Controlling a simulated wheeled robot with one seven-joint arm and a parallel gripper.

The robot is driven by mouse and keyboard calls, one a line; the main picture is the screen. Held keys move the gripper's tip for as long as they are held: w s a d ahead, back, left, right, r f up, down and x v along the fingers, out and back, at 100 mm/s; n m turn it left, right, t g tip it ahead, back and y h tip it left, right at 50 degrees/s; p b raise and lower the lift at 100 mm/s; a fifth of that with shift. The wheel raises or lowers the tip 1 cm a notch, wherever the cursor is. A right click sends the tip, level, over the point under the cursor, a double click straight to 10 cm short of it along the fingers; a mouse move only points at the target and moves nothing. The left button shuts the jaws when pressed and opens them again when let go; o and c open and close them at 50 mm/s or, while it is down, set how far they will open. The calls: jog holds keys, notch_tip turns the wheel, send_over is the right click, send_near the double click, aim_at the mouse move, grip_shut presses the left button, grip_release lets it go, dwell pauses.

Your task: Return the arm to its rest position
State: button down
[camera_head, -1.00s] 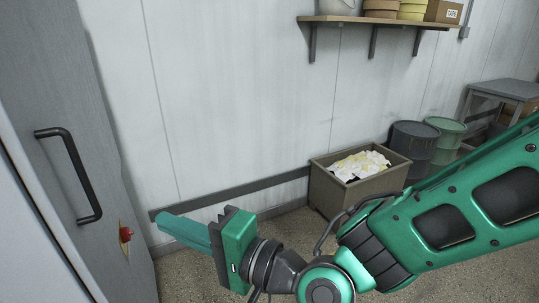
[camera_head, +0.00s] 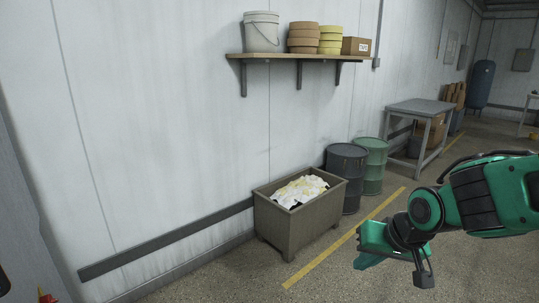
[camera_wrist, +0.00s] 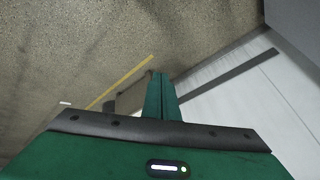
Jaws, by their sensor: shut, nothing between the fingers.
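My green arm (camera_head: 490,195) is at the right of the head view, bent and folded in from the right edge. My gripper (camera_head: 368,262) hangs in front of it at the lower right, above the floor and empty. In the wrist view my gripper's green fingers (camera_wrist: 161,95) are pressed together with nothing between them. They point toward the floor and the base of the wall. No object is touching the gripper in either view.
A brown bin (camera_head: 297,222) with crumpled white and yellow material (camera_head: 300,191) stands by the wall. Two drums (camera_head: 347,175), a grey table (camera_head: 420,108) and a wall shelf (camera_head: 300,56) are beyond. A yellow line (camera_head: 340,243) crosses the open floor (camera_head: 330,280).

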jog(key=s+d+r+m+g+h, duration=0.1)
jog(key=s+d+m+g, duration=0.3)
jog(key=s+d, duration=1.5)
jog(key=shift+s+r+m+g+h, duration=0.2)
jog(key=shift+s+m+g+h, duration=0.2)
jog(key=shift+s+g, duration=0.35)
